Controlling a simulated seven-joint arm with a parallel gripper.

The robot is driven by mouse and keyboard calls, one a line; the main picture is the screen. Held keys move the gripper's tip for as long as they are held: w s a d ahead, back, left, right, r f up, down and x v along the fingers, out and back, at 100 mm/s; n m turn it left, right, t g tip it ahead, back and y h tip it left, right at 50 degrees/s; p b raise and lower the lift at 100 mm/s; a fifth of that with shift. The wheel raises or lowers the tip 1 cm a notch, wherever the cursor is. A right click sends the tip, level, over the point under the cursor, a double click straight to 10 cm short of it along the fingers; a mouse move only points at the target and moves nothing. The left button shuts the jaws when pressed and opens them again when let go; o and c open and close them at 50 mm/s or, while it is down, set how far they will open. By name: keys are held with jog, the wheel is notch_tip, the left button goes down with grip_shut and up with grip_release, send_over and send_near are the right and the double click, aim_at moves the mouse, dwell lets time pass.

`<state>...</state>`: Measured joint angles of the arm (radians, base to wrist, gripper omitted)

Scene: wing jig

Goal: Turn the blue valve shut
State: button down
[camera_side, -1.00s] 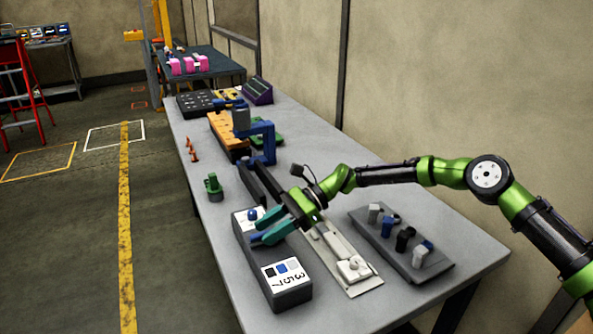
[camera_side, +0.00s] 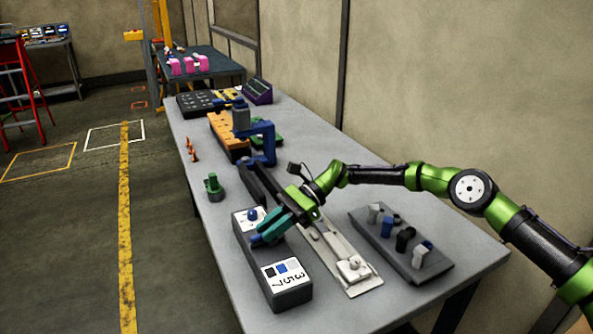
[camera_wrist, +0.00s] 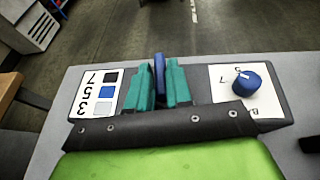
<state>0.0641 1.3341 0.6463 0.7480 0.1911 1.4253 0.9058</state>
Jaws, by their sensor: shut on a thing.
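A dark grey box (camera_side: 267,288) lies on the table under my gripper (camera_side: 268,230). The blue valve's flat handle (camera_wrist: 159,75) stands between the teal fingers of my gripper (camera_wrist: 160,90) in the wrist view, with a finger against each side. In the side view my fingers reach down over the middle of the box and mostly hide the valve. A round blue knob (camera_side: 252,214) with a white mark sits on a white plate at the box's far end; it also shows in the wrist view (camera_wrist: 245,80), right of my fingers and apart from them.
A white card with 3, 5, 7 and colour squares (camera_side: 280,270) covers the box's near end. A pale rail plate (camera_side: 357,274) and a grey rack of pegs (camera_side: 430,270) lie to the right. A green part (camera_side: 213,188) stands left of the box's far end.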

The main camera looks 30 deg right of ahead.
jog(key=c, duration=1.1)
grip_release()
jog(key=shift+d, duration=0.1)
jog(key=v, duration=1.6)
jog(key=shift+w+d+r, duration=0.15)
jog(key=shift+d+r, duration=0.05)
jog(key=shift+d, duration=0.1)
